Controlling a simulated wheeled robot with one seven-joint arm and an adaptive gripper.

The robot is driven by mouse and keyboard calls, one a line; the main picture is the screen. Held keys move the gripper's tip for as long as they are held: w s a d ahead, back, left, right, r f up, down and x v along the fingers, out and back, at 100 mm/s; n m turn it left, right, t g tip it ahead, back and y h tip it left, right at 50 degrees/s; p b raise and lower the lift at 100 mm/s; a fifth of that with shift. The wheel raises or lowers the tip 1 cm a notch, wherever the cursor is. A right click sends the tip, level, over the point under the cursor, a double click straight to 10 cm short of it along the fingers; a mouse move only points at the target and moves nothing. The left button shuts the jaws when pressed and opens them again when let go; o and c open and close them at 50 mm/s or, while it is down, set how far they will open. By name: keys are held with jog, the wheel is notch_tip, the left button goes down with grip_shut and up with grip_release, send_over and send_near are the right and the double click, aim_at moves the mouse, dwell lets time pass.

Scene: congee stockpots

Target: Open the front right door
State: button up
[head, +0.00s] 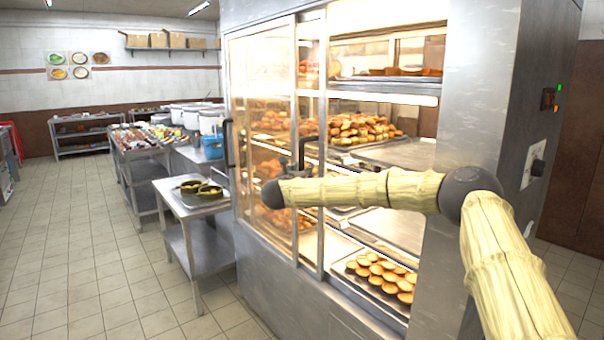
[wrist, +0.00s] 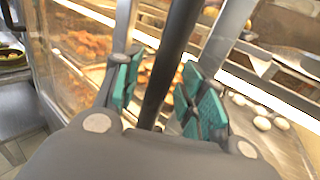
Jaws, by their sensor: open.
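The cabinet (head: 468,120) is a tall steel display case with glass sliding doors and lit shelves of baked goods. The left glass panel (head: 255,75) has a black handle (head: 228,143) at its left edge. The right door's metal upright (head: 320,90) stands close to the left panel's frame near the middle. The right part of the front looks uncovered, with trays plainly seen. My gripper (head: 300,160) is at these uprights. In the wrist view a dark vertical handle (wrist: 170,60) passes between the open green-padded fingers (wrist: 160,90); contact cannot be told.
A steel side table (head: 190,207) with two dark green items stands left of the cabinet. Stockpots (head: 210,121) and a loaded counter lie behind it. A switch box (head: 548,99) is on the cabinet's right side. The tiled floor at left is clear.

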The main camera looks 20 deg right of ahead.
jog(key=v, duration=1.2)
dwell(0.3)
